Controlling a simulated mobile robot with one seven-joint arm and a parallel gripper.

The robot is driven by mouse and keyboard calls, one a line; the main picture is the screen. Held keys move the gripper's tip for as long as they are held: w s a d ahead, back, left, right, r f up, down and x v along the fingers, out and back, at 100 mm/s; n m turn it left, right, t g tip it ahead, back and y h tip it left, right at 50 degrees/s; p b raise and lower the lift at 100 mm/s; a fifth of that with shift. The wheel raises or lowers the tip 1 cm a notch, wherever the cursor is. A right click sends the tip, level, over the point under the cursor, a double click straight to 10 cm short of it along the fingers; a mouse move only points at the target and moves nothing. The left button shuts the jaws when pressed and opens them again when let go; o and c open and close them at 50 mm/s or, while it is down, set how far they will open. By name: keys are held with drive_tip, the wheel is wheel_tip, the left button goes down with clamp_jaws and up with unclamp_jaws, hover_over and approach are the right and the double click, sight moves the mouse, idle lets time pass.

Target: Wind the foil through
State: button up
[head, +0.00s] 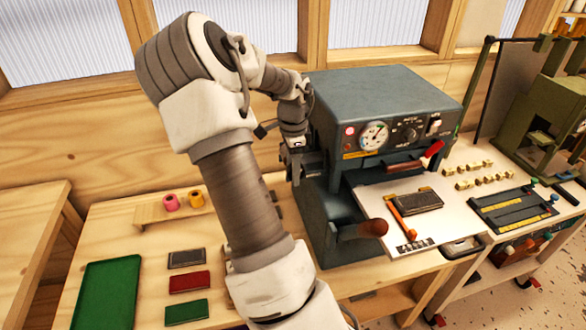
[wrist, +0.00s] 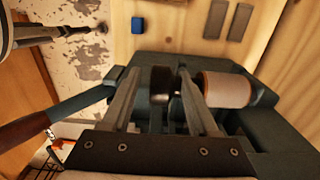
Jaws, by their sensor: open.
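The grey-blue foil press (head: 385,95) stands on the wooden bench, with a dial gauge and a red-tipped lever on its front. My gripper (head: 297,145) is at the press's left side; its fingertips are hard to make out in the head view. In the wrist view my gripper (wrist: 159,76) is open, its two fingers on either side of a dark round knob (wrist: 160,86). I cannot tell whether they touch it. A foil roll (wrist: 228,89), pale with a copper-coloured edge, sits on the press just right of the fingers. The foil's path is hidden.
Pink (head: 170,202) and yellow (head: 196,199) foil rolls stand on a small wooden rack at the left. A green tray (head: 106,292) and several coloured pads lie on the bench. The white press table (head: 370,205) holds a dark block (head: 419,202). An olive machine (head: 545,130) stands right.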

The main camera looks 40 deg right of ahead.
drive_tip(key=shift+c, duration=0.3)
clamp_jaws()
drive_tip(key=shift+d, duration=0.1)
drive_tip(key=shift+s+d+t+y+b, duration=0.1)
drive_tip(key=shift+t+y+b, duration=0.2)
drive_tip(key=shift+y+b, duration=0.25)
drive_tip(key=shift+t+y+b, duration=0.35)
drive_tip(key=shift+t+y, duration=0.45)
drive_tip(key=shift+y, duration=0.65)
drive_tip(key=shift+r, duration=0.1)
